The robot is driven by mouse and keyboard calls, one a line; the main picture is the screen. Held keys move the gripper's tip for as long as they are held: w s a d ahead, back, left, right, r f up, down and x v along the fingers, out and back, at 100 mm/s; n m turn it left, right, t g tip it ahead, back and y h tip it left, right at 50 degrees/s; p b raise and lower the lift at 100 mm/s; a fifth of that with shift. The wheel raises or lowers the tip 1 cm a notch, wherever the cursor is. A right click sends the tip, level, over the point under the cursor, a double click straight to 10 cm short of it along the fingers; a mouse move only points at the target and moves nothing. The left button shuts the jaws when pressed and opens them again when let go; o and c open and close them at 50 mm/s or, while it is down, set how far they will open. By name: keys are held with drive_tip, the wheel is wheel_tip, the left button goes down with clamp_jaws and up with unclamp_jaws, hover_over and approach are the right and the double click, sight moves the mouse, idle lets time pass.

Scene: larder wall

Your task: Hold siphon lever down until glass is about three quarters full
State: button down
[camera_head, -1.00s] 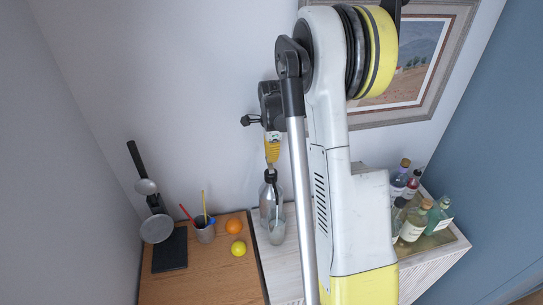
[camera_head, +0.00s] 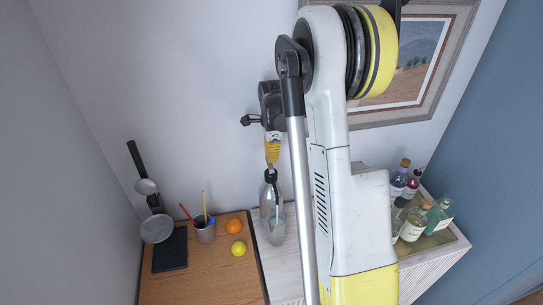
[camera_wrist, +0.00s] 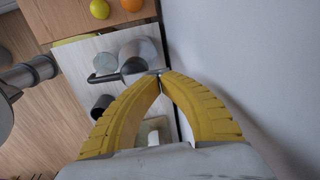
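The siphon (camera_head: 268,193), a clear grey bottle with a dark head, stands on the pale board near the wall. The glass (camera_head: 277,233) stands in front of it, overlapping it in the head view; its fill level is too small to read. My gripper (camera_head: 271,166) points down onto the siphon's head. In the wrist view my gripper (camera_wrist: 161,75) has its yellow fingertips together, beside the siphon's dark head (camera_wrist: 134,68). A dark arm, spout or lever, extends left from that head.
A lemon (camera_head: 238,248), an orange (camera_head: 234,225) and a cup of pencils (camera_head: 204,232) stand on the wooden top at left. A tray (camera_head: 439,246) with several bottles is at right. A dark cylinder (camera_wrist: 103,104) stands near the siphon in the wrist view.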

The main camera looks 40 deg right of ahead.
drive_tip(key=shift+r, duration=0.1)
drive_tip(key=shift+r+p, duration=0.3)
drive_tip(key=shift+r, duration=0.4)
drive_tip(key=s+a+r+p, duration=0.1)
drive_tip(key=s+r, duration=0.2)
drive_tip(key=r, duration=1)
drive_tip(key=shift+s+a+r, duration=0.2)
drive_tip(key=shift+s+a, duration=0.1)
drive_tip(key=shift+s, duration=0.05)
drive_tip(key=shift+a, duration=0.1)
